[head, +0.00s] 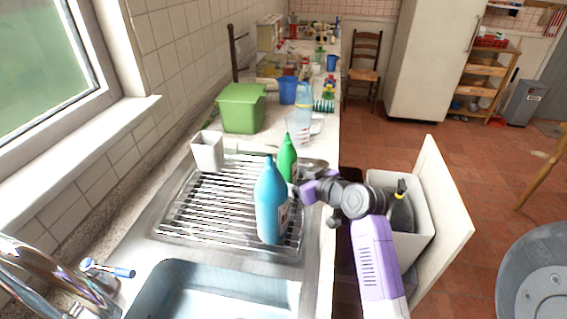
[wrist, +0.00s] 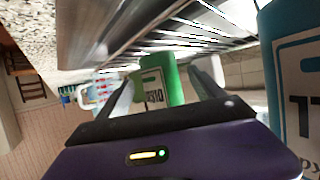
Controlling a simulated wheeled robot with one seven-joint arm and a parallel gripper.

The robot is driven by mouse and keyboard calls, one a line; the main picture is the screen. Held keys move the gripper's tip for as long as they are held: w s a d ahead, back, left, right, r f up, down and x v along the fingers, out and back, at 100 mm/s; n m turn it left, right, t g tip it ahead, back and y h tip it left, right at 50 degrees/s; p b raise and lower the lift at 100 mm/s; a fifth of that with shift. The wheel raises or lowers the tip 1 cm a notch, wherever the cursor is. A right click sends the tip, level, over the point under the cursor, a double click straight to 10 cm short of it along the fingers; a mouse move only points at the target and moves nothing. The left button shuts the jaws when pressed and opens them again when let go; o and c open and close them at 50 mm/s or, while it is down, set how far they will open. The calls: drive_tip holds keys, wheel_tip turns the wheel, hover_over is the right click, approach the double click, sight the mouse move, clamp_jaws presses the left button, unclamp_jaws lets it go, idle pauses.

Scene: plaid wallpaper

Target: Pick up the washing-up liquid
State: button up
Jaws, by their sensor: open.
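A green bottle (head: 287,160) stands on the metal draining rack, behind a larger blue bottle (head: 270,205). I cannot read which one is the washing-up liquid. My gripper (head: 296,190) is at the right side of the green bottle, low down, beside the blue bottle. In the wrist view my gripper (wrist: 160,76) is open, with the labelled green bottle (wrist: 158,84) showing between its two fingers. I cannot tell whether the fingers touch it. The blue bottle (wrist: 296,85) is close on the right of that view, outside the fingers.
The draining rack (head: 205,205) lies behind the sink (head: 205,295). A white cup (head: 207,151), a green tub (head: 242,108), a blue cup (head: 288,91) and a clear jug (head: 299,130) stand around it. An open drawer with a white bin (head: 412,225) is below right.

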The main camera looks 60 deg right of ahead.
drive_tip(key=p+x, duration=0.1)
drive_tip(key=x, duration=0.5)
drive_tip(key=shift+w+r, duration=0.1)
drive_tip(key=c, duration=1.4)
